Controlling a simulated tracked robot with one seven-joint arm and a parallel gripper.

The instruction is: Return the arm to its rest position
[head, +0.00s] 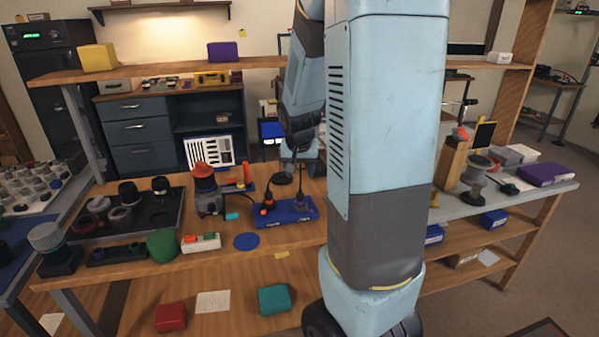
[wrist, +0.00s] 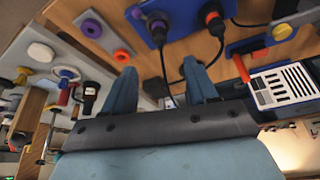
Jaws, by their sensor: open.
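My blue arm (head: 385,110) stands large in the middle of the head view and hides part of the bench behind it. Its far part (head: 303,85) hangs down over the back of the bench. In the wrist view my gripper (wrist: 160,78) has its two blue fingers apart, with nothing held between them. Past the fingertips lies a wooden bench top with a blue base holding two dark pieces with cables. The blue base (head: 288,213) also shows in the head view, left of my arm.
A dark tray (head: 128,236) with lens parts lies on the left of the wooden bench (head: 280,236). A wooden shelf (head: 150,72) with a yellow box (head: 98,57) and purple box (head: 222,51) spans the back. A grey bench (head: 545,186) at right holds several tools.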

